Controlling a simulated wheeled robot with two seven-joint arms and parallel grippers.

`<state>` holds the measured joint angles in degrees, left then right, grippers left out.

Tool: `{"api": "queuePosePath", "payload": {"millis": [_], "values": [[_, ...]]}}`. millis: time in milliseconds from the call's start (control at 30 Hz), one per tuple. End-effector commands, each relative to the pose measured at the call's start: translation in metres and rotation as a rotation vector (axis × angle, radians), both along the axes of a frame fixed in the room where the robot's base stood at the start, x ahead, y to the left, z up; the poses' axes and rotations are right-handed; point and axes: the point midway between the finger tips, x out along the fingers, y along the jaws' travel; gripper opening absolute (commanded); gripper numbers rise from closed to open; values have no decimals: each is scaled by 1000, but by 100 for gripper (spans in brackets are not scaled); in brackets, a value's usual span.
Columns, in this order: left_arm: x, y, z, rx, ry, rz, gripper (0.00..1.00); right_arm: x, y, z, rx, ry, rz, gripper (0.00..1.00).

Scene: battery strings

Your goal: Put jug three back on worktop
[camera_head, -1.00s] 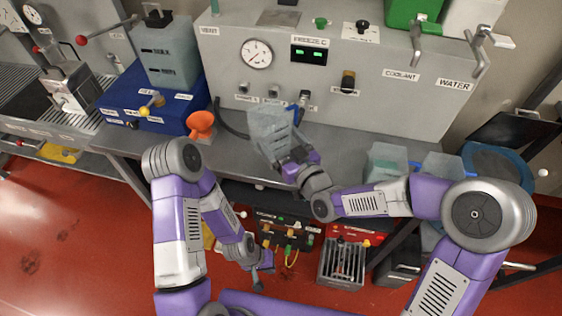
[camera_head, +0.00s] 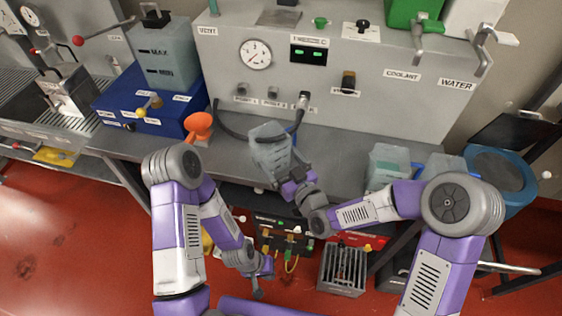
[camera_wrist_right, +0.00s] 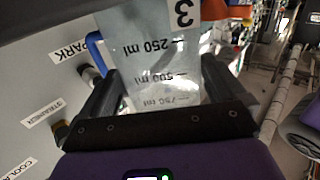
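Jug three (camera_head: 270,146) is a translucent grey jug over the front part of the grey worktop (camera_head: 340,152), in front of the machine panel. I cannot tell whether its base touches the worktop. My right gripper (camera_head: 290,180) is shut on it from the front right. In the right wrist view, the jug (camera_wrist_right: 150,62) shows a "3" and ml marks, upside down, between the fingers of the right gripper (camera_wrist_right: 158,95). My left gripper (camera_head: 261,280) hangs low in front of the worktop, away from the jug; its finger gap is unclear.
An orange funnel (camera_head: 199,126) and a blue box (camera_head: 155,105) with a clear tank stand left of the jug. Two translucent jugs (camera_head: 386,165) (camera_head: 440,167) stand on the right. Worktop between is clear.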

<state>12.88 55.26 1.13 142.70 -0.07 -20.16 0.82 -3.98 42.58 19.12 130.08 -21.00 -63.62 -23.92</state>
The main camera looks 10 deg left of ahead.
Motion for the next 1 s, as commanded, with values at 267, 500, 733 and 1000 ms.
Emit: {"api": "queuePosePath", "payload": {"millis": [267,500,733,1000], "values": [[0,0,2,0,0,0,0,0,0,1,0,1,0,100],[0,0,4,0,0,0,0,-19,-18,2,-3,3,-1,100],[0,0,20,0,1,0,0,-54,-51,4,-3,9,-1,100],[0,0,56,0,0,0,0,-65,-66,6,-3,4,-2,100]]}}
